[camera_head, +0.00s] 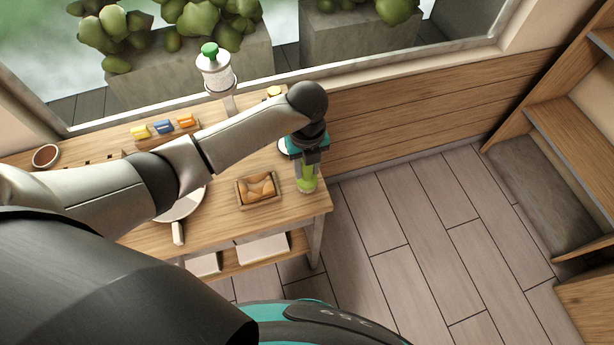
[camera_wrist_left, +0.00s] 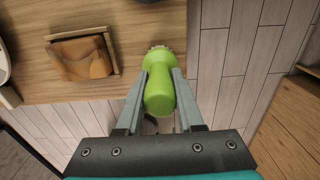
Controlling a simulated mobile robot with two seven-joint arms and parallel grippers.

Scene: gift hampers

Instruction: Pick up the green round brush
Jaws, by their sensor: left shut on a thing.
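The green round brush (camera_head: 307,184) is at the right end of the wooden table in the head view. In the left wrist view its smooth green body (camera_wrist_left: 159,88) lies between the two fingers, with a paler rough end at the far side. My left gripper (camera_head: 306,172) is shut on the brush from above; it also shows in the left wrist view (camera_wrist_left: 160,95). Whether the brush touches the tabletop I cannot tell. My right gripper is not in view.
A small basket with brown contents (camera_head: 242,193) stands just left of the brush on the table (camera_head: 225,228). Open floor (camera_head: 400,225) lies to the right.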

